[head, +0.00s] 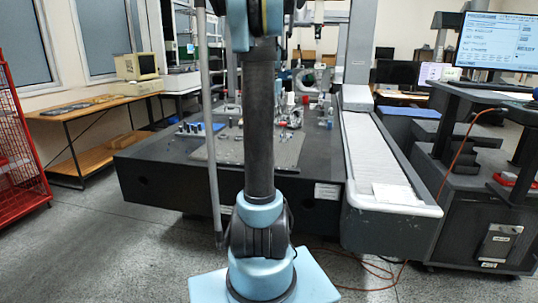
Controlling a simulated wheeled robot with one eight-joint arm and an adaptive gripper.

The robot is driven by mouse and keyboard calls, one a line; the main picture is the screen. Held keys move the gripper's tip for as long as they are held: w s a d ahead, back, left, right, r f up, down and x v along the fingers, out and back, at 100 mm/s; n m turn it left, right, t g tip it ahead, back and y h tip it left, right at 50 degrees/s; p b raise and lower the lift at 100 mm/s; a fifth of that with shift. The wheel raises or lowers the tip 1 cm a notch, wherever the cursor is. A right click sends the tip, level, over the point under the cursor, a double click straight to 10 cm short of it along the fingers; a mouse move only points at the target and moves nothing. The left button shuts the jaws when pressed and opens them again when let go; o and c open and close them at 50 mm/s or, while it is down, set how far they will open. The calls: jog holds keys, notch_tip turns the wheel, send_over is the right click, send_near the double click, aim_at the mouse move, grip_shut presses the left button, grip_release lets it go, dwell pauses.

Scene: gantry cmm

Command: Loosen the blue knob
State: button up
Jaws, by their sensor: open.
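I cannot make out the blue knob for certain in the head view. Small fixtures and parts (290,113) crowd the dark machine table (150,180), too small to tell apart, and some show blue. My arm stands upright in the middle of the picture and hides part of the table behind it. My gripper is out of the picture.
A white ribbed rail cover (375,150) runs along the table's right side. A black cart with a monitor (497,42) stands at the right. A red wire cage (15,140) and a wooden desk (95,105) stand at the left. An orange cable (447,160) trails to the floor.

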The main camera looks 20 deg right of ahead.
notch_tip(320, 180, down, 17)
jog(key=shift+w+d+f, duration=0.15)
jog(key=shift+f, duration=0.05)
dwell(0.6)
grip_shut()
